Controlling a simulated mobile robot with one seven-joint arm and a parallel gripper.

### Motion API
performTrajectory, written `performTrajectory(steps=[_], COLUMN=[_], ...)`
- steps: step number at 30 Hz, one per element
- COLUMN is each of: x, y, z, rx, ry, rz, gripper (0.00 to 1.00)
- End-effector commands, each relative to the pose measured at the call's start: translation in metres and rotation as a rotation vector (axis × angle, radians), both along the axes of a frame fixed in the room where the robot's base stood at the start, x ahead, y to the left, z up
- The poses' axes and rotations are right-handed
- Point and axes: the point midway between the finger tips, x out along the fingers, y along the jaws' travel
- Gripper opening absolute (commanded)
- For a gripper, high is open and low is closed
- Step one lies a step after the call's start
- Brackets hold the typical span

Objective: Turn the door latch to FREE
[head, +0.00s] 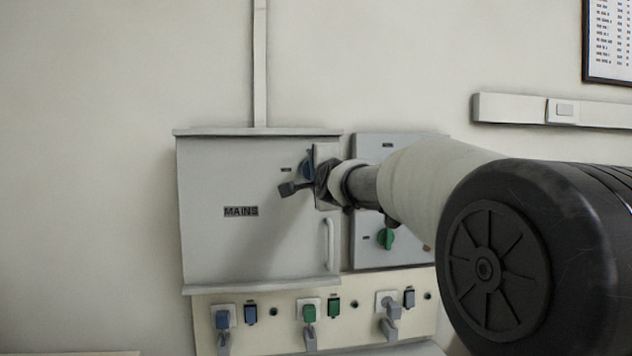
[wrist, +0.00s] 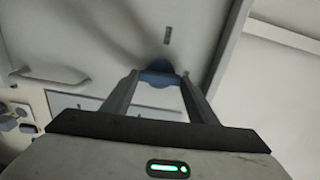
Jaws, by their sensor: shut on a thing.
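The door latch is a blue knob (head: 307,163) on the upper right of the grey MAINS cabinet door (head: 225,175). My gripper (head: 302,176) reaches in from the right and covers much of the knob in the head view. In the wrist view the blue knob (wrist: 158,76) sits between the two fingertips (wrist: 160,82), and my gripper is shut on it. A small dark label (wrist: 167,34) is on the door near the knob; its text is too small to read. The fingers hide the knob's exact pointing direction.
A pale door handle (head: 329,245) stands out below the latch. A second grey box (head: 362,255) with a green knob (head: 385,238) is on the right, partly behind my arm. Plugs and sockets line the panel (head: 270,335) below. The wall at left is clear.

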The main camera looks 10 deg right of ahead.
Motion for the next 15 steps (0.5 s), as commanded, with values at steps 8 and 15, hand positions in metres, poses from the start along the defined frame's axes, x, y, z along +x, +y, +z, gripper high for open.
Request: performTrajectory(steps=[8, 15], x=[0.0000, 0.0000], y=[0.0007, 0.0006], z=[-0.0005, 0.0001], rx=[0.056, 0.064], ry=[0.001, 0.001], rz=[0.001, 0.001], gripper=[0.31, 0.31])
